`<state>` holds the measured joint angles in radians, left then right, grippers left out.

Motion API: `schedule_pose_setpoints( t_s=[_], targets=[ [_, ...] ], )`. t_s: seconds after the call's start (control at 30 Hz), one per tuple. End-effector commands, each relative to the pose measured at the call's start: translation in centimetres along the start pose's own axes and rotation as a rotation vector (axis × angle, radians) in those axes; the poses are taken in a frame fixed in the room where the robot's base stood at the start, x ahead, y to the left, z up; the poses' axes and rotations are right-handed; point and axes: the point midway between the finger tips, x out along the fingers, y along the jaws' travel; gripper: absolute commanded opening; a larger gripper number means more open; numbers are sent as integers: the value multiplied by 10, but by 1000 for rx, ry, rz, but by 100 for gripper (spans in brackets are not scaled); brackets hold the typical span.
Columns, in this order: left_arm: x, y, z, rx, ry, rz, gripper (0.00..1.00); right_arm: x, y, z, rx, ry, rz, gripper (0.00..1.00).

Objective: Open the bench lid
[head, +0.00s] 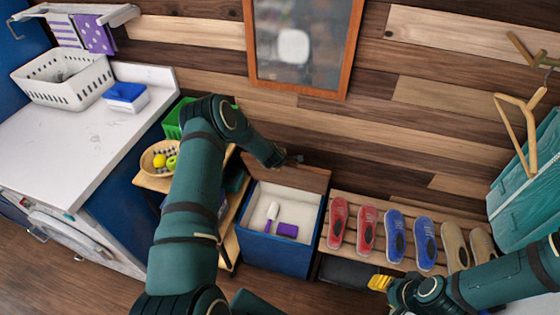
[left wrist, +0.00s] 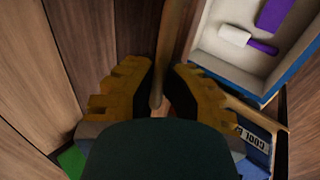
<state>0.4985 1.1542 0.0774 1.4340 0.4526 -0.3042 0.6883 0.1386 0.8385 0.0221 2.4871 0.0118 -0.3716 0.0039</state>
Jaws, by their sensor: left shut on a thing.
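The blue bench (head: 278,256) stands against the plank wall, with its wooden lid (head: 300,174) raised at the back and the pale inside showing. A lint roller with a purple handle (head: 271,213) and a purple block (head: 287,230) lie inside. My left gripper (head: 292,160) is at the upper left part of the lid. In the left wrist view, its yellow fingers (left wrist: 160,90) are shut on the lid, which is seen edge-on (left wrist: 176,35). My right gripper (head: 380,283) is low at the right, in front of the shoe rack and apart from the bench; its fingertips are too small to read.
A slatted rack (head: 349,237) with several pairs of shoes stands right of the bench. A wooden shelf unit with a fruit bowl (head: 147,163) and a green bin (head: 173,127) is at the left, beside a white counter (head: 80,145). A framed mirror (head: 346,78) hangs above.

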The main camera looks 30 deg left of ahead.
Motion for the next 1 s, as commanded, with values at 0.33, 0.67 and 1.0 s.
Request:
schedule_pose_setpoints(
  t_s=[0.33,0.67,1.0],
  targets=[
    [0,1,0,0,1,2,41,0,0,0,0,0,0,47],
    [-16,1,-1,-1,1,2,41,0,0,0,0,0,0,47],
    [-80,2,0,1,0,3,41,0,0,0,0,0,0,47]
  ],
)
